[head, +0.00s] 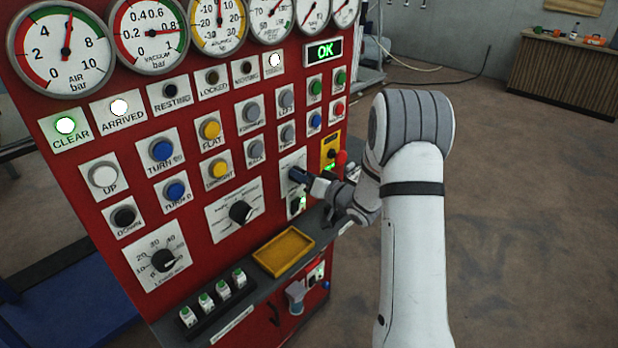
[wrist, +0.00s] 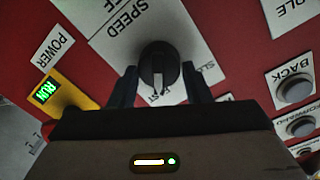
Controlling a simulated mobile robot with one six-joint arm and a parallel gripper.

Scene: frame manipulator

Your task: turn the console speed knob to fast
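The speed knob (wrist: 159,66) is round and black with a white pointer line, on a white plate (wrist: 112,32) marked SPEED. In the wrist view the pointer points down onto the partly covered FAST label; SLOW is at the knob's right. My gripper (wrist: 159,72) is open, one dark finger on each side of the knob, with a visible gap on both sides. How far the fingers reach along the knob I cannot tell. In the head view my gripper (head: 312,183) is at the speed plate (head: 292,161) and hides most of the knob.
The red console (head: 85,170) carries gauges, buttons and lamps; its display (head: 323,51) reads OK. The yellow power panel (wrist: 52,90) with a lit RUN sign is beside the speed plate. A yellow tray (head: 262,259) is on the ledge below. Floor at right is clear.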

